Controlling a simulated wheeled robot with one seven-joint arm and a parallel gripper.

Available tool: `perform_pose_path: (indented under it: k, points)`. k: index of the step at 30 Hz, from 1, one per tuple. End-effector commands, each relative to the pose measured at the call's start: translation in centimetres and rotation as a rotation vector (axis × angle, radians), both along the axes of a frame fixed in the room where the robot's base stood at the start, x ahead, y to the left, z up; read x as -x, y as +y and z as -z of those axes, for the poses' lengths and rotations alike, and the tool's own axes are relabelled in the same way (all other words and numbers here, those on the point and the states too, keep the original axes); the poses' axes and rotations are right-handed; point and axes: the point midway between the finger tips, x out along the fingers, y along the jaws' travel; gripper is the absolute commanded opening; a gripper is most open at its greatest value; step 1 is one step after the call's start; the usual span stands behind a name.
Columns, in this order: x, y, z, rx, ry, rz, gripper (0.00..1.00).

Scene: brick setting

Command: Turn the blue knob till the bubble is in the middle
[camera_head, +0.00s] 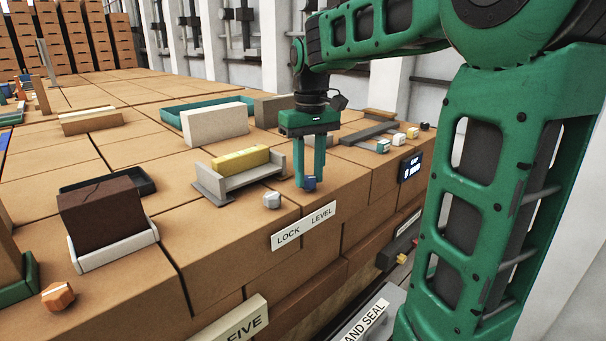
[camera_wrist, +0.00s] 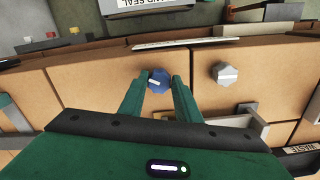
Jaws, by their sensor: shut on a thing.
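The blue knob (camera_head: 310,184) stands on the brick-coloured top near its front edge, above the word LEVEL on a white label (camera_head: 304,226). My gripper (camera_head: 309,184) points straight down with its two green fingers shut on the blue knob. The wrist view also shows the blue knob (camera_wrist: 158,81), with a white mark on it, between the fingertips. A yellow vial-like bar (camera_head: 240,160) lies in a grey cradle (camera_head: 252,176) left of my gripper. No bubble can be made out.
A light grey knob (camera_head: 272,200) above the word LOCK stands left of the blue knob, close to the fingers. An orange knob (camera_head: 58,296) and a brown block (camera_head: 103,218) in a holder are at the left. A dark display (camera_head: 411,167) is on the right.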

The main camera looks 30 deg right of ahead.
Motion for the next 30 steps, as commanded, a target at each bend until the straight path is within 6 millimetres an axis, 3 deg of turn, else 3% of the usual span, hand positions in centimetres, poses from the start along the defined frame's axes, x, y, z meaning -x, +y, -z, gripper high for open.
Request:
perform_pose_path:
  k: [15,30]
  points:
    - [-0.32,-0.15,-0.22,0.004,-0.011,-0.341,0.08]
    - [-0.35,-0.12,-0.23,0.004,-0.011,-0.408,0.08]
